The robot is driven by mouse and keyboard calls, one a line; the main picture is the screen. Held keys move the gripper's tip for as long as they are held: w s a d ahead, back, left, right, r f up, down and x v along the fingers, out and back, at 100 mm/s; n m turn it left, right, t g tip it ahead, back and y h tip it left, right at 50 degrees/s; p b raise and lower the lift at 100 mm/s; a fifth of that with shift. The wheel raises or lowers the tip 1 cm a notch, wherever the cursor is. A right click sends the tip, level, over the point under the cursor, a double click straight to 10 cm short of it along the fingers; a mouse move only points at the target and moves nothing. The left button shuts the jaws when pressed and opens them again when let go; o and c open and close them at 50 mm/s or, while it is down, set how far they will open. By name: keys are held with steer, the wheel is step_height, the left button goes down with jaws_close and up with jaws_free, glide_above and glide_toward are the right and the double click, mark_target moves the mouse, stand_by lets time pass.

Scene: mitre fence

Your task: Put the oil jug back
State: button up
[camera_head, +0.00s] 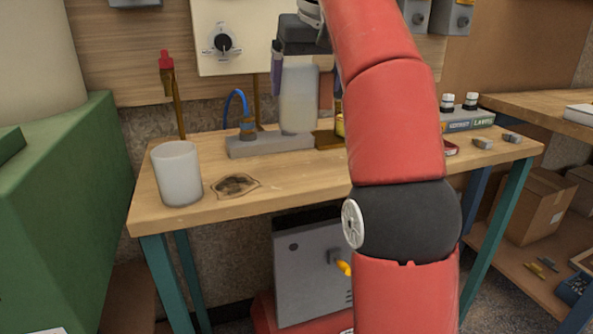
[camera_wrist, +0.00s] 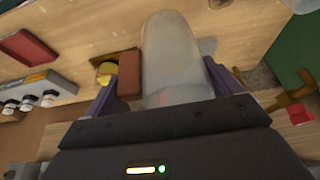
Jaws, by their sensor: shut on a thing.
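My gripper (camera_head: 301,84) is shut on a pale, translucent jug (camera_head: 298,105), taken here as the oil jug. The jug is upright over the back middle of the wooden workbench (camera_head: 285,175). Its lower end is close to a low grey block (camera_head: 268,145); I cannot tell whether they touch. In the wrist view the jug (camera_wrist: 172,60) sits between the two purple fingers of my gripper (camera_wrist: 163,92). Its upper part is hidden by the gripper. A dark, irregular patch (camera_head: 237,185) lies on the bench top, left of the jug.
A whitish cylinder (camera_head: 177,173) stands at the bench's left end. A brown block (camera_head: 328,139) is right of the jug.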

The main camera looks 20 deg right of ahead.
mark_target(314, 101)
step_height(314, 101, down, 9)
steer(key=b, duration=0.4)
steer(key=shift+r, duration=0.15)
steer(key=shift+f, duration=0.45)
steer(key=o, duration=0.9)
steer(key=shift+f+b, duration=0.5)
steer(key=shift+b, duration=0.25)
steer(key=p+v, duration=0.2)
steer(key=v, duration=0.2)
steer(key=p+v, duration=0.2)
steer(key=v, duration=0.2)
steer(key=shift+w+d+r, duration=0.1)
steer(key=shift+w+r, duration=0.05)
steer(key=shift+r, duration=0.1)
steer(key=s+f, duration=0.7)
steer(key=f, duration=0.3)
steer(key=s+a+f, duration=0.1)
steer(key=s+f, duration=0.6)
steer(key=f, duration=0.3)
steer(key=s+a+f+m+t, duration=0.1)
steer(key=s+f, duration=0.6)
steer(key=f, duration=0.3)
steer(key=shift+s+f, duration=0.3)
steer(key=shift+s, duration=0.1)
